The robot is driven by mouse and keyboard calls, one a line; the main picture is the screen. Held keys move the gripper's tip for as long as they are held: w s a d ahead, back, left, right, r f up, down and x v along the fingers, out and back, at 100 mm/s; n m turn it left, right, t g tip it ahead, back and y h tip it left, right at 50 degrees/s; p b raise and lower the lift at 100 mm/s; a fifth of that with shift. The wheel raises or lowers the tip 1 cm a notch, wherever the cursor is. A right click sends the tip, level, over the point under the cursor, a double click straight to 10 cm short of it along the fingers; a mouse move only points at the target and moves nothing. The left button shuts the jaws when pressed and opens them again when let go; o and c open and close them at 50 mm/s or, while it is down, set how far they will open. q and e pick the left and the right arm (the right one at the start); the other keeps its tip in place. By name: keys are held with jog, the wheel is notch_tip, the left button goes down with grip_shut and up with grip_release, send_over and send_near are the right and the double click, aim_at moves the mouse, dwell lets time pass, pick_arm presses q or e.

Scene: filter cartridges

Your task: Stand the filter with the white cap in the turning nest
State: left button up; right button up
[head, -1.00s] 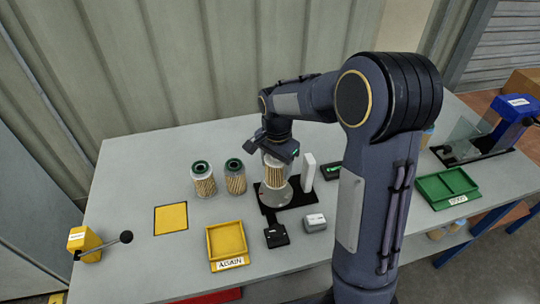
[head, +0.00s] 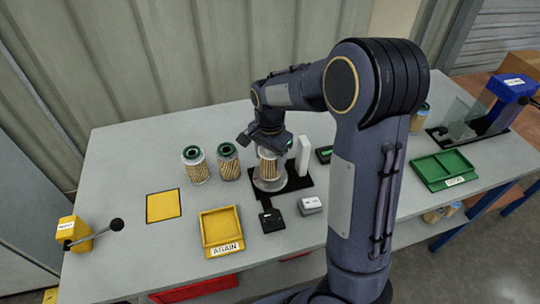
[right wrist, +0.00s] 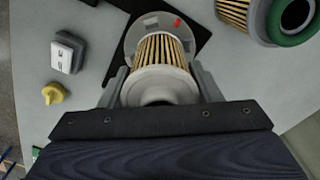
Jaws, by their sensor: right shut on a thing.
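The filter with the white cap (head: 268,166) has a pleated tan body and is upright in my right gripper (head: 267,150). In the right wrist view the two fingers (right wrist: 160,85) are shut on its white cap end (right wrist: 160,88). The turning nest (head: 271,185) is a grey disc on a black base, directly under the filter. The disc also shows behind the filter in the right wrist view (right wrist: 133,38), with a red mark on it. I cannot tell whether the filter's lower end touches the disc. My left gripper is out of view.
Two green-capped filters (head: 195,165) (head: 228,161) stand left of the nest. A white upright block (head: 304,156) is close at its right. A yellow tray (head: 221,229) marked AGAIN is in front left; a green tray (head: 442,168) lies right.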

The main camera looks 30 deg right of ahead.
jog(key=shift+f, duration=0.5)
dwell(1.1)
jog(key=o, duration=1.5)
jog(key=shift+c, duration=0.2)
jog(key=shift+r+p, duration=0.95)
jog(key=shift+r, duration=0.1)
jog(key=shift+r, duration=0.1)
